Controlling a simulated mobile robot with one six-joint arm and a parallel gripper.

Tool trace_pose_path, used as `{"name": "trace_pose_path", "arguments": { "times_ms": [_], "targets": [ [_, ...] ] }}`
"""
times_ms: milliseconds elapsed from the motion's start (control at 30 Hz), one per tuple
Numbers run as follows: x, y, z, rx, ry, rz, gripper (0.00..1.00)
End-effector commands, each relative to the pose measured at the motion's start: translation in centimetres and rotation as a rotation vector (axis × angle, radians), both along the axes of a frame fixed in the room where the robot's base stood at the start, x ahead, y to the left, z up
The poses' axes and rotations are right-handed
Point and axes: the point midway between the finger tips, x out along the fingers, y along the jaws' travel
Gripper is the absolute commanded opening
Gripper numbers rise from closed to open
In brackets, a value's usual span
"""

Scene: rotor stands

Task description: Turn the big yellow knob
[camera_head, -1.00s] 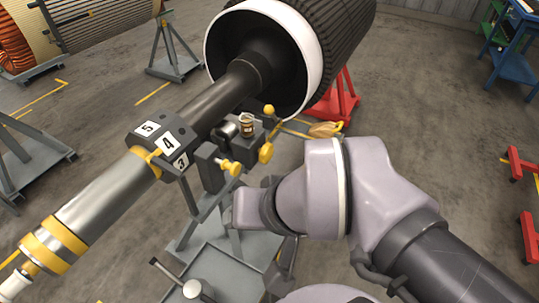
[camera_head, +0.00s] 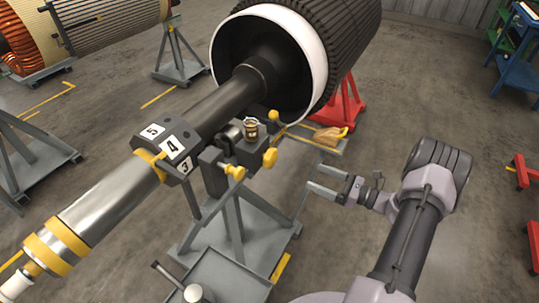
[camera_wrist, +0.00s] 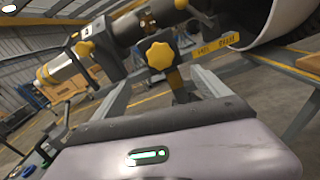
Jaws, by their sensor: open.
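Two lobed yellow knobs stand out on the grey rotor stand (camera_head: 233,220). The right one (camera_head: 270,157) faces me and appears larger in the wrist view (camera_wrist: 159,55), so I take it as the big one.
The shaft (camera_head: 215,113) runs to a large white-rimmed rotor (camera_head: 316,62) behind. The floor to the right is mostly open.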

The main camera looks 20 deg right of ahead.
Motion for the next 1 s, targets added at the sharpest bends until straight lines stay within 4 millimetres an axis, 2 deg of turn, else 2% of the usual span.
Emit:
{"name": "trace_pose_path", "arguments": {
  "times_ms": [67,167,400,600,800,1000],
  "targets": [
    [0.5,0.2,-0.4,0.011,-0.001,-0.009,0.86],
    [2.3,1.6,-0.4,0.009,-0.002,-0.004,0.86],
    [8.2,6.0,-0.5,0.007,-0.001,0.000,0.86],
    [12.0,8.8,-0.5,0.006,0.000,-0.002,0.86],
    [13.7,10.1,-0.3,0.006,0.001,-0.003,0.86],
    [14.0,10.2,-0.2,0.007,0.001,-0.004,0.86]
  ]
}}
